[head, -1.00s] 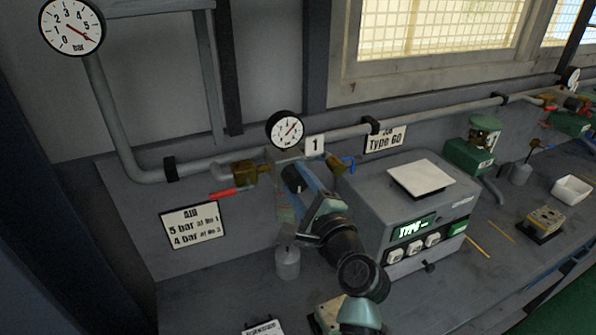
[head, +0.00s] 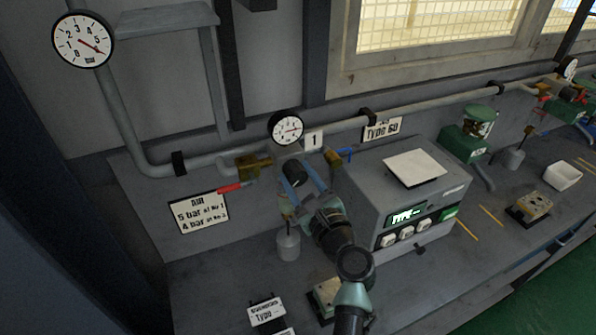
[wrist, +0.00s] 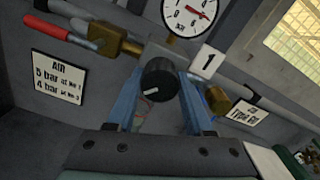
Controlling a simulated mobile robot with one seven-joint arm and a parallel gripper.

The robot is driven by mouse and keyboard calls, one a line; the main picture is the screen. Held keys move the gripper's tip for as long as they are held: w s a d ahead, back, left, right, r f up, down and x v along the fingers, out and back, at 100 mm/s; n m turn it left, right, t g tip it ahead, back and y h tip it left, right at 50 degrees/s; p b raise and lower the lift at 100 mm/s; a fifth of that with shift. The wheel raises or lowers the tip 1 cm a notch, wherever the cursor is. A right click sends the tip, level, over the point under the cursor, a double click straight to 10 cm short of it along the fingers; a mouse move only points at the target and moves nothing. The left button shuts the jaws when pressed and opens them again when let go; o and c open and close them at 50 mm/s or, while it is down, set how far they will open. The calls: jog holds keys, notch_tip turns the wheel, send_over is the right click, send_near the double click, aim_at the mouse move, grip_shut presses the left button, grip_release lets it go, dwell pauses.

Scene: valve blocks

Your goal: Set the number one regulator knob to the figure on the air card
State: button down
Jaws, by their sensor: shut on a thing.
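The black number one regulator knob (head: 295,172) sits below a small gauge (head: 286,129), beside a white tag "1" (head: 313,140). My gripper (wrist: 158,84) is shut on the knob, one blue finger on each side. In the wrist view the knob (wrist: 159,79) shows a white mark on its face, toward the lower left. The small gauge (wrist: 190,14) has a red needle pointing right and slightly down; its figures are too small to read surely. The air card (head: 201,211) reads "5 bar at No 1, 4 bar at No 3".
A red-handled brass valve (head: 243,172) is left of the knob and a blue-handled one (head: 338,155) right. A grey box (head: 400,200) with a lit display stands close right of my arm. A grey pot (head: 288,246) stands below the knob. A large gauge (head: 83,39) hangs upper left.

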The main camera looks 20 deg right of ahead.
dwell(0.3)
jog(key=shift+c, duration=1.4)
grip_release()
jog(key=shift+s, duration=0.1)
jog(key=s+b, duration=0.2)
jog(key=s, duration=1.1)
jog(key=shift+d+b, duration=0.2)
jog(key=shift+b, duration=0.2)
jog(key=shift+w, duration=0.1)
